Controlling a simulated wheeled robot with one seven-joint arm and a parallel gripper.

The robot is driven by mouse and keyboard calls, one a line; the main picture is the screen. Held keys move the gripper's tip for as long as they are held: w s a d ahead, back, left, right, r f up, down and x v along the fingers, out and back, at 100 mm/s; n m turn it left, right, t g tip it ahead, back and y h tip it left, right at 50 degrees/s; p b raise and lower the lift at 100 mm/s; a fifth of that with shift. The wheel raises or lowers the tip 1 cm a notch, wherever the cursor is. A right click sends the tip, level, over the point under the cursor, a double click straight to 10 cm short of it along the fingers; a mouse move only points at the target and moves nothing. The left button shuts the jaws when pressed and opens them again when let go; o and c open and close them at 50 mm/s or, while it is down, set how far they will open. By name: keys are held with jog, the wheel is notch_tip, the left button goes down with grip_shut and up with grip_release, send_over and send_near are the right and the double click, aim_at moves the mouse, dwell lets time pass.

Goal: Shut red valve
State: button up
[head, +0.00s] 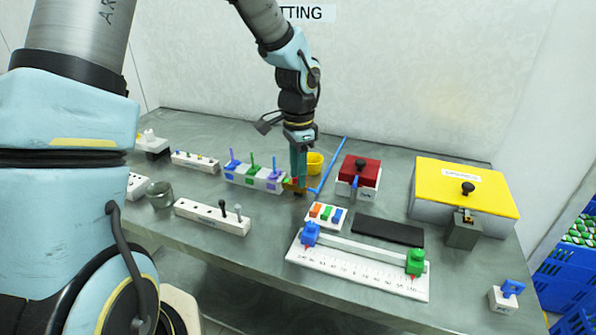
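A long white block (240,180) with coloured patches stands at mid-table.
A yellow cup (315,163) and a slanting blue rod (329,167) are close right of my gripper. A red-lidded box (360,172) stands farther right, and a button block (326,215) in front. A slider scale (358,271) lies near the front edge.

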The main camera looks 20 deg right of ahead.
grip_shut()
jog(key=shift+n, duration=0.4)
dwell(0.4)
jog(key=n+b, duration=0.1)
jog(key=n, duration=0.2)
jog(key=shift+s+d+n, duration=0.1)
jog(key=shift+n, duration=0.2)
jog(key=shift+n+b, duration=0.35)
jog(key=shift+n, duration=1.95)
grip_release()
jog(key=shift+r, duration=0.1)
